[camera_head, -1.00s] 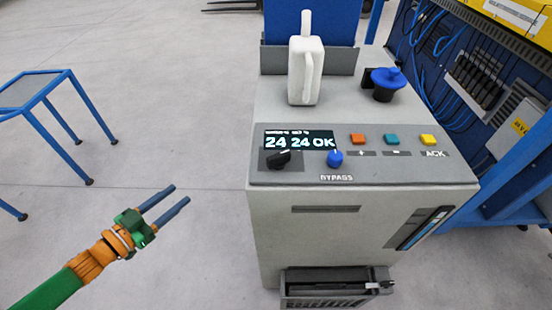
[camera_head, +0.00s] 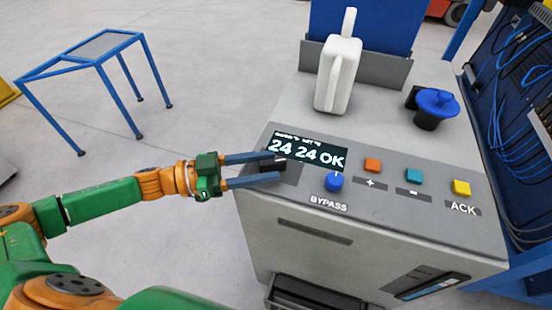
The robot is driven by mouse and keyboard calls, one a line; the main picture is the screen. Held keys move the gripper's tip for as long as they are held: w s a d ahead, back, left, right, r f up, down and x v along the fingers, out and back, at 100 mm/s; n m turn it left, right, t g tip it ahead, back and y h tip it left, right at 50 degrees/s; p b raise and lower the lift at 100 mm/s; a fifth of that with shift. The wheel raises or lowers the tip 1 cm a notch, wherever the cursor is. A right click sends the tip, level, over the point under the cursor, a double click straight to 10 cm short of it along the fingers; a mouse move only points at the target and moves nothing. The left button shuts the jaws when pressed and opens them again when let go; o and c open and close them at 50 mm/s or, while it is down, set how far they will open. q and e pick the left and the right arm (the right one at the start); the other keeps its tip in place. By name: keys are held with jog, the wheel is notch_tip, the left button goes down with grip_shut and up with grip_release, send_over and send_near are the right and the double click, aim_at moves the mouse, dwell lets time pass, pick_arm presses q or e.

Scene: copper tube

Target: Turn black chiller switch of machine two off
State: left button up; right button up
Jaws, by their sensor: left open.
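The black chiller switch (camera_head: 272,164) is a rotary knob on the left of the machine's sloped grey control panel (camera_head: 400,213), just below the display. My left gripper (camera_head: 280,166) comes in from the left, with its two blue fingers open and spread on either side of the knob. The fingers partly cover the knob, and I cannot tell whether they touch it. The display (camera_head: 318,152) reads 24 24 OK. My right gripper is not in view.
A blue BYPASS knob (camera_head: 334,182) sits right of the black switch. Orange (camera_head: 373,165), teal (camera_head: 414,176) and yellow (camera_head: 461,188) buttons follow. A white jug (camera_head: 338,75) and a blue-topped black knob (camera_head: 436,105) stand on top. A blue-framed table (camera_head: 90,55) is at left.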

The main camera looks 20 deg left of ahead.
pick_arm(q)
jog(key=shift+x, duration=0.75)
jog(key=shift+w+d, duration=0.2)
jog(key=shift+d, duration=0.15)
jog(key=shift+a, duration=0.15)
grip_shut()
jog(key=shift+s+n+t+p, duration=0.1)
jog(key=shift+n+t+p, duration=0.25)
jog(key=shift+p, duration=0.3)
jog(key=n+t+y+p, duration=0.2)
jog(key=p, duration=0.1)
jog(key=n+t+y+p, duration=0.2)
jog(key=y+p, duration=0.1)
jog(key=n+t+y+p, duration=0.2)
jog(key=t+p, duration=0.1)
jog(key=p, duration=0.1)
jog(key=shift+r+n+y, duration=0.25)
jog(key=shift+r+y, duration=0.05)
jog(key=n+y, duration=0.1)
jog(key=n+t+y+p, duration=0.1)
jog(key=y, duration=0.1)
jog(key=shift+f+y, duration=0.2)
jog(key=shift+y, duration=0.1)
jog(key=shift+f+n+t+y+p, duration=0.1)
jog(key=shift+n+t+y+p, duration=0.4)
jog(key=shift+n+y, duration=1.2)
jog(key=shift+y, duration=0.4)
